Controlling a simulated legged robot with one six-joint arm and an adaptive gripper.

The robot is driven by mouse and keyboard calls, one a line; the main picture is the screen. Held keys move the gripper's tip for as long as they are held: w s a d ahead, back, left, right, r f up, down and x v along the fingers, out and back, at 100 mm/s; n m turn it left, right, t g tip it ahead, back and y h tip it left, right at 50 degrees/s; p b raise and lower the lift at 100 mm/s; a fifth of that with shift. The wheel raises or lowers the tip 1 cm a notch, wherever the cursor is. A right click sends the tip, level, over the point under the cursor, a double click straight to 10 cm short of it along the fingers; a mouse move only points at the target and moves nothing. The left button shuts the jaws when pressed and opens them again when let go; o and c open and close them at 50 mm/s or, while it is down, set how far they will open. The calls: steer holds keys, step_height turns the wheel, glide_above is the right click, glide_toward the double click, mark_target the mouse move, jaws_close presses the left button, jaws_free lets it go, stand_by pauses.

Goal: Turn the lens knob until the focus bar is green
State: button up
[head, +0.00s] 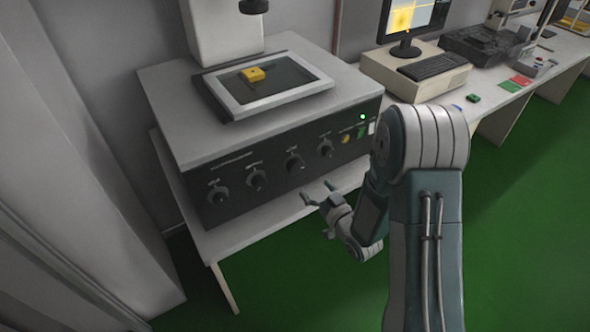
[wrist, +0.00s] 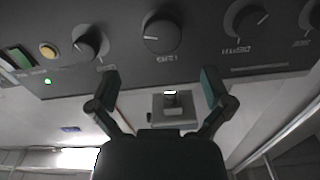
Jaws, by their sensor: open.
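The instrument's dark front panel carries a row of several black knobs; their labels are too small or blurred to read, so I cannot tell which is the lens knob. My gripper (head: 317,191) is open and empty, in front of and below the panel. In the wrist view, its two fingers (wrist: 162,90) are spread apart, and one knob (wrist: 162,33) is above the gap between them, untouched. That seems to be the third knob from the left (head: 294,162) in the head view. The monitor (head: 411,17) shows a yellow picture, cut off at the top; I see no focus bar.
A yellow block (head: 252,74) sits on the instrument's framed stage (head: 285,98). A yellow button (head: 346,139) and a lit green light (head: 362,117) are right of the knobs. The white table (head: 240,240) under the instrument leaves a narrow front strip. A keyboard (head: 435,64) stands at the right.

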mark_target(298, 170)
steer(key=x, duration=0.8)
steer(key=shift+a, duration=0.4)
steer(key=shift+w, duration=0.3)
steer(key=c, duration=1.1)
